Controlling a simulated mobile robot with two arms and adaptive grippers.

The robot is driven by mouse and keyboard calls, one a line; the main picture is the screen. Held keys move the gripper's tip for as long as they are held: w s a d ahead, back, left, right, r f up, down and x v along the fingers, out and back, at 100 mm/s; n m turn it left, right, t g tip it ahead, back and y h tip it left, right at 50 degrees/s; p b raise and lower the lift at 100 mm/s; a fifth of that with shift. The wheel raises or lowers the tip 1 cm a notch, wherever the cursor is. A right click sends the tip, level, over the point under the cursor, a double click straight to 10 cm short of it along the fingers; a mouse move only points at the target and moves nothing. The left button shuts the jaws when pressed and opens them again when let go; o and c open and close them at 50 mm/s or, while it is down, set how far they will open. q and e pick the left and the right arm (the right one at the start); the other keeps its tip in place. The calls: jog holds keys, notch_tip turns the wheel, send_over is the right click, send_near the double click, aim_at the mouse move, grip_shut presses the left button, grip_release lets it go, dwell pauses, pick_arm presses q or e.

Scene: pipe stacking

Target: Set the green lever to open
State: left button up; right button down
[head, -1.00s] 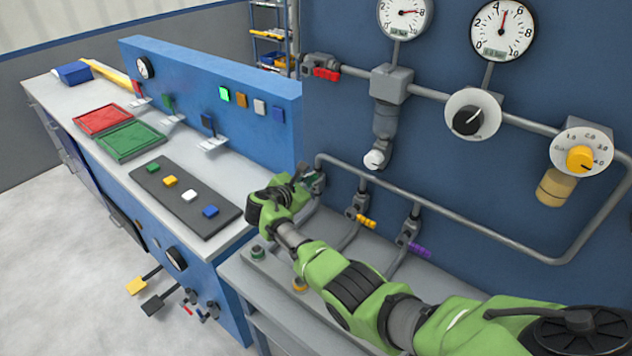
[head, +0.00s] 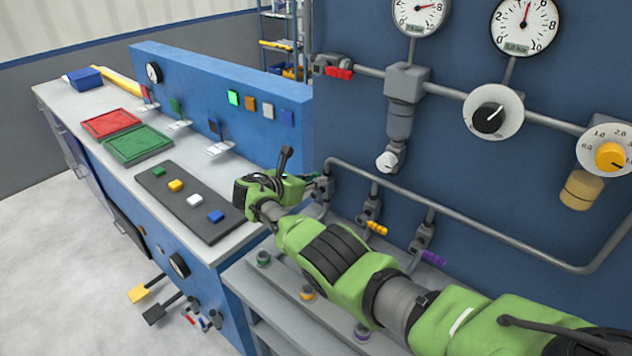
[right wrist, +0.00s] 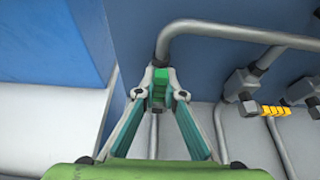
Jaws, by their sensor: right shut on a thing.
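The green lever (right wrist: 160,78) sits on a grey valve at the left end of the low pipe run. In the right wrist view its green handle shows between my fingertips. My right gripper (right wrist: 159,98) is shut on it, with the two fingers converging from both sides. In the head view the right gripper (head: 308,178) reaches this valve from the left, and my wrist mostly hides the lever. How far the lever is turned is hard to tell. My left gripper is not in view.
Valves with a yellow lever (head: 376,228) and a purple lever (head: 434,259) stand to the right on the same pipework. A red lever (head: 339,72) is on the upper pipe. The blue console panel (head: 205,85) stands close on the left of my wrist.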

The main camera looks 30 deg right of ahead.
jog(key=c, duration=2.1)
grip_release()
jog(key=v, duration=1.2)
